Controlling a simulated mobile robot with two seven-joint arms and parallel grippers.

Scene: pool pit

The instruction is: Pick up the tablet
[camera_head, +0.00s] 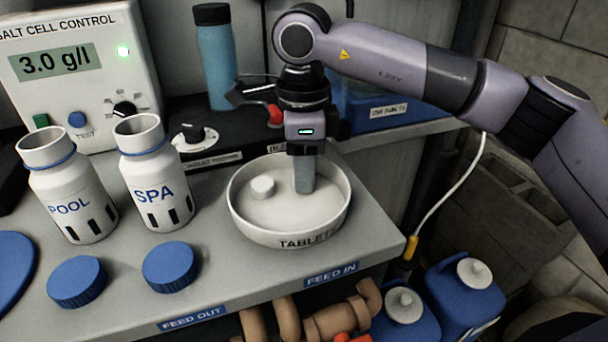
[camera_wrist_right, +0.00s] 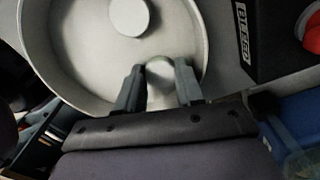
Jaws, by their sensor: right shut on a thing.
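A round white dish (camera_head: 240,222) labelled TABLETS stands on the grey shelf. A white tablet (camera_head: 262,187) lies loose in the dish, left of my right gripper (camera_head: 304,188); it also shows in the right wrist view (camera_wrist_right: 129,15). My right gripper points down into the dish. In the right wrist view, its two fingers (camera_wrist_right: 160,88) are shut on another white tablet (camera_wrist_right: 160,69). The fingers hide this held tablet in the head view. I cannot tell whether it touches the dish floor. My left gripper is not in view.
White POOL (camera_head: 75,190) and SPA (camera_head: 155,175) bottles stand open at left, with blue caps (camera_head: 170,266) in front. A salt control box (camera_head: 80,80), a blue bottle (camera_head: 216,60) and a blue tub (camera_head: 395,112) are behind. Blue jugs (camera_head: 465,292) stand below the shelf edge.

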